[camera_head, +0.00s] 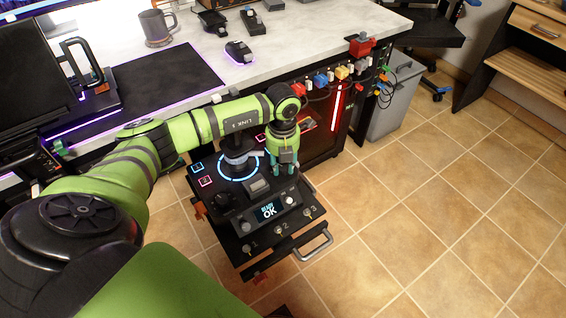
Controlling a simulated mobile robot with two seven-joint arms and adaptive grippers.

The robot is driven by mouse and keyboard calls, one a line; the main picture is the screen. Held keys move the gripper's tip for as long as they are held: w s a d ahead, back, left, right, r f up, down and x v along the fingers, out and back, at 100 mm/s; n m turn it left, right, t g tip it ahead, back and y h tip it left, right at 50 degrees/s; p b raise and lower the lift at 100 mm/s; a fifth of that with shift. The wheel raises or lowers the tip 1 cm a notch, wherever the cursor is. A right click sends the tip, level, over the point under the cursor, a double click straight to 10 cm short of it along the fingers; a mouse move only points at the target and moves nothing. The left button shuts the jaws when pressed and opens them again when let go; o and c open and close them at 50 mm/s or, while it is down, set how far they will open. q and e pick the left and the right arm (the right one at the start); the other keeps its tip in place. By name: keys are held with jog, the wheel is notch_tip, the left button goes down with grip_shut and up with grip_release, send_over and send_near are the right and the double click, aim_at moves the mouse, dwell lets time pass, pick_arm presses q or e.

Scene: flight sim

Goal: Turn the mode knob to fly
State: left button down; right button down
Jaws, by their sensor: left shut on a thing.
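A black control panel (225,232) sits below the desk's front edge. My left gripper (287,168) points down at the panel's upper right part. Its teal fingers are closed around the mode knob, which they and the gripper body mostly hide. I cannot read the knob's setting or its labels. A small silver knob (289,199) stands apart, just below the fingers. My right gripper is not in view.
A control with a lit blue ring (224,174) is left of my gripper, partly behind my arm. Numbered switches line the panel's lower edge, with a metal handle (313,246) beside them. The desk (300,37) holds a mug (156,28) and a mouse (239,52). Tiled floor at right is clear.

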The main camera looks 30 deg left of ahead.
aim_at(282, 168)
pick_arm(q)
jog(key=shift+s+f, duration=0.25)
jog(key=shift+s, duration=0.1)
jog(key=c, duration=0.9)
grip_release()
jog(key=shift+r, duration=0.15)
jog(key=shift+w, duration=0.1)
jog(key=shift+w+r, duration=0.15)
jog(key=shift+r, duration=0.15)
notch_tip(282, 168, up, 11)
jog(key=shift+r, duration=0.2)
